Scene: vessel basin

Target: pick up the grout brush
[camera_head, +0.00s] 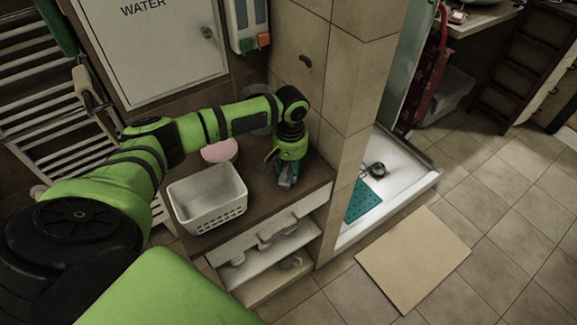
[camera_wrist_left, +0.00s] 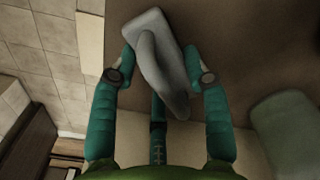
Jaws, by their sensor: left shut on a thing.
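The grout brush is a pale grey block with a raised, arched handle. It lies between the two teal fingers of my left gripper (camera_wrist_left: 160,62) in the left wrist view, where the brush (camera_wrist_left: 174,82) is tilted across the picture. The fingers are shut on it. In the head view my left gripper (camera_head: 286,172) points down over the brown counter (camera_head: 262,195), right of the white basket. Only a small grey part of the brush (camera_head: 285,183) shows there. I cannot tell whether the brush touches the counter. My right gripper is not in view.
A white basket (camera_head: 207,197) stands on the counter, with a pink object (camera_head: 220,151) behind it. A tiled wall (camera_head: 345,95) rises right of the counter. A shower tray with a teal mat (camera_head: 362,201) lies beyond. A beige mat (camera_head: 413,262) is on the floor.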

